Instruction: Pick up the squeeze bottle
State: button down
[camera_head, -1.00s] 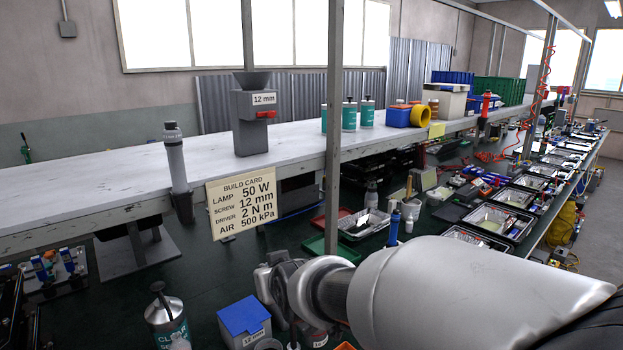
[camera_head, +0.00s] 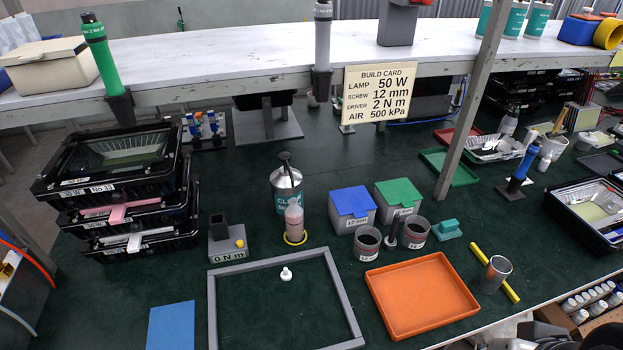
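The squeeze bottle (camera_head: 294,221) is a small translucent pinkish bottle with a pale top. It stands upright in a yellow ring (camera_head: 296,238) on the dark green bench, left of the middle of the view. A grey metal can (camera_head: 286,187) with a dark top and a teal "CLEAR" label stands directly behind it. My gripper cannot be made out in this view; nothing is touching the bottle. Dark and grey shapes at the bottom right edge are cut off, and I cannot tell whether they are part of my arm.
A grey frame (camera_head: 213,303) lies in front of the bottle with a small white piece (camera_head: 286,274) inside. A "0 N m" block (camera_head: 226,240) stands left, blue (camera_head: 352,206) and green (camera_head: 399,199) lidded bins right. An orange tray (camera_head: 420,296) lies front right. The shelf (camera_head: 240,65) overhangs behind.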

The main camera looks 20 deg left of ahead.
aim_at(294, 213)
jog(key=u, duration=1.1)
jog(key=l, duration=0.8)
jog(key=i+u, duration=0.05)
jog(key=i, duration=0.05)
